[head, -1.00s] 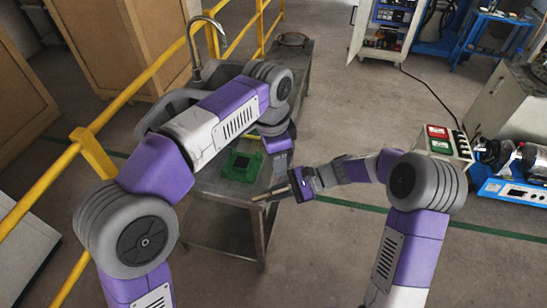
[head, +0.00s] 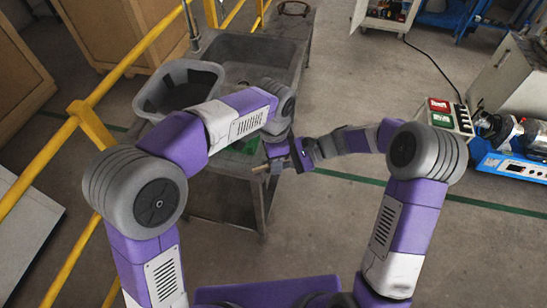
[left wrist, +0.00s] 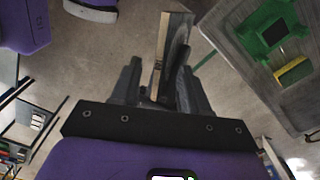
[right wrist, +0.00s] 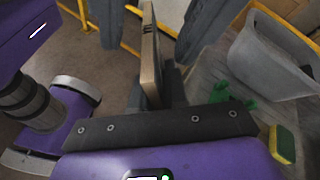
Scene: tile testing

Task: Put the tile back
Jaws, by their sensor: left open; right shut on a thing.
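A thin tile with a pale tan edge shows edge-on in the left wrist view (left wrist: 161,48) and in the right wrist view (right wrist: 150,55). In the head view the tile (head: 260,169) is small and partly hidden. My right gripper (right wrist: 153,92) is shut on the tile. My left gripper (left wrist: 160,75) is open, its fingers on either side of the tile; I cannot tell whether they touch it. The green fixture (left wrist: 268,30) with a dark square centre lies on the grey table and is mostly hidden in the head view.
A yellow and green sponge (left wrist: 293,72) lies beside the fixture. A grey tub (head: 203,78) stands on the table (head: 228,190) near the sink. A yellow railing (head: 130,85) runs along the left. Open floor (head: 340,110) lies right of the table.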

